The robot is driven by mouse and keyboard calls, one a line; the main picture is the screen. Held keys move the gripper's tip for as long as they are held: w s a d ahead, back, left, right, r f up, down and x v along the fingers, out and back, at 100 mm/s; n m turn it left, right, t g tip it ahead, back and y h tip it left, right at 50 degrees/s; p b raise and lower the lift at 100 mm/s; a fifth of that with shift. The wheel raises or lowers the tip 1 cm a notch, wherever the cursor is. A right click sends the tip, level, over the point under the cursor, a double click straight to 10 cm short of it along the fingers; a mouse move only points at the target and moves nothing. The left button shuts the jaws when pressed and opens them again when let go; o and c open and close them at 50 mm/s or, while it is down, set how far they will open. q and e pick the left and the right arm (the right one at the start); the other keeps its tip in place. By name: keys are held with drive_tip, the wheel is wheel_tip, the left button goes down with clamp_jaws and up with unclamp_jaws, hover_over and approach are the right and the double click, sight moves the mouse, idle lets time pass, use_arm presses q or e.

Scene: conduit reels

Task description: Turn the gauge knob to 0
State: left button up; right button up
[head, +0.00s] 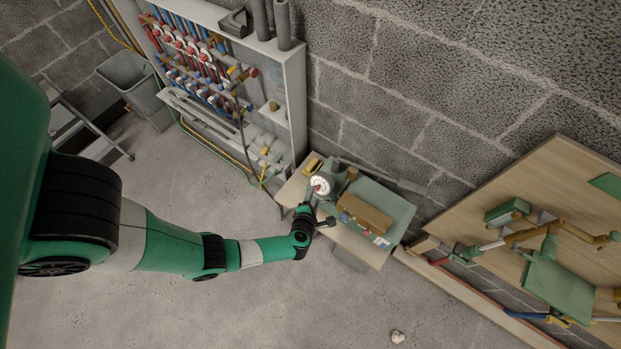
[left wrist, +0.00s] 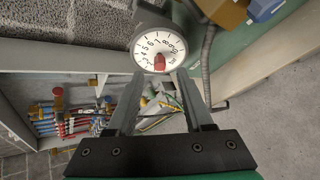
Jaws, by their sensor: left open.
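The gauge (head: 320,185) has a round white dial and stands on a small bench by the wall. In the left wrist view its dial (left wrist: 167,38) shows black numerals, with a red knob (left wrist: 160,62) low on its face. What the knob points at is too small to read. My left gripper (head: 326,223) is just in front of the gauge. In the left wrist view the left gripper (left wrist: 158,76) is open, its fingers apart on either side of the knob's line; I cannot tell whether they touch it. My right gripper is in neither view.
The bench (head: 365,248) also carries a green tray (head: 402,208) with a cardboard box (head: 363,213) beside the gauge. A grey shelf unit (head: 297,95) with valves and pipes stands to the left. A wooden pegboard (head: 560,170) leans at right. The floor in front is mostly clear.

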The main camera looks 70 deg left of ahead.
use_arm(q)
drive_tip(key=p+v, duration=0.2)
drive_tip(key=v, duration=0.5)
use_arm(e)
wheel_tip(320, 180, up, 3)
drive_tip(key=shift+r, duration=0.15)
use_arm(q)
drive_tip(key=shift+a, duration=0.1)
